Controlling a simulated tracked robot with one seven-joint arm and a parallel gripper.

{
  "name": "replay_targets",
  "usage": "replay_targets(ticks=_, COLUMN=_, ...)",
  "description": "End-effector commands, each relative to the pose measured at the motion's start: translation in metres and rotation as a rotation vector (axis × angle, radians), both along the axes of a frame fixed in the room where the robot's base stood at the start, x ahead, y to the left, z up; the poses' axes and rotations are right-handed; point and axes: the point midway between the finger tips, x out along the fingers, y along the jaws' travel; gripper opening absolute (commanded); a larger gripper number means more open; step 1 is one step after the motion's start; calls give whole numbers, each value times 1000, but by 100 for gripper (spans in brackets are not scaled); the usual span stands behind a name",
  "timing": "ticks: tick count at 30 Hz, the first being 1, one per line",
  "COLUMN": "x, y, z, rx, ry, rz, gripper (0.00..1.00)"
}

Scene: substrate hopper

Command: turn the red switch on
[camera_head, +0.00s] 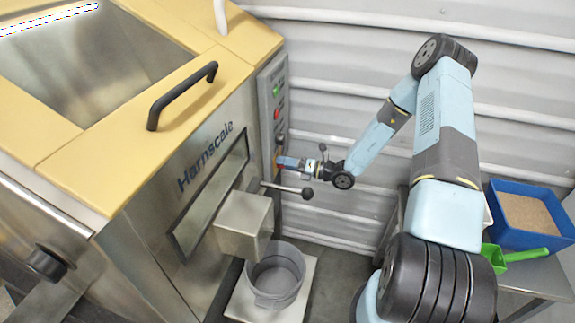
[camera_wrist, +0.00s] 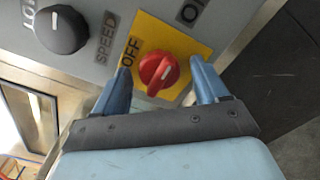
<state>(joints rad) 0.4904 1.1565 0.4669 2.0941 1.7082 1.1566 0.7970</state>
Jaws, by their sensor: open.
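The red switch (camera_wrist: 158,72) is a round knob on a yellow plate (camera_wrist: 190,46) in the wrist view. A small white mark shows on the knob; I cannot tell for sure which label it points to. My gripper (camera_wrist: 161,72) is open, with one blue finger on each side of the knob and no clear contact. In the head view my gripper (camera_head: 284,162) is at the control panel (camera_head: 275,95), hiding the switch there.
A black SPEED knob (camera_wrist: 62,29) is left of the switch. A lever with a black ball (camera_head: 307,193) sticks out below my gripper. The hopper (camera_head: 190,165) has a spout (camera_head: 243,222) above a grey bucket (camera_head: 276,291). A blue tray (camera_head: 497,233) stands right.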

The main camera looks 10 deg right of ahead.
Motion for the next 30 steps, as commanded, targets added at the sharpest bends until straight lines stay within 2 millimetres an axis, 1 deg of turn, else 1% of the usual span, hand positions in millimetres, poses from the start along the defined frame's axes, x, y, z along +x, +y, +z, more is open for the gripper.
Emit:
replay_targets(ticks=4, x=-3, y=-9, z=0, rx=-1, ry=-1, rz=-2, gripper=73)
replay_targets(ticks=8, x=-10, y=-26, z=0, rx=-1, ry=0, rz=-3, gripper=73)
replay_targets(ticks=18, x=-36, y=-88, z=-1, rx=-1, ry=2, rz=-4, gripper=73)
replay_targets(ticks=21, x=-42, y=-103, z=-1, rx=0, ry=0, rz=-3, gripper=73)
replay_targets(ticks=25, x=-49, y=-117, z=-1, rx=-1, ry=0, rz=-2, gripper=73)
replay_targets(ticks=30, x=-53, y=-126, z=-1, rx=0, ry=1, rz=1, gripper=73)
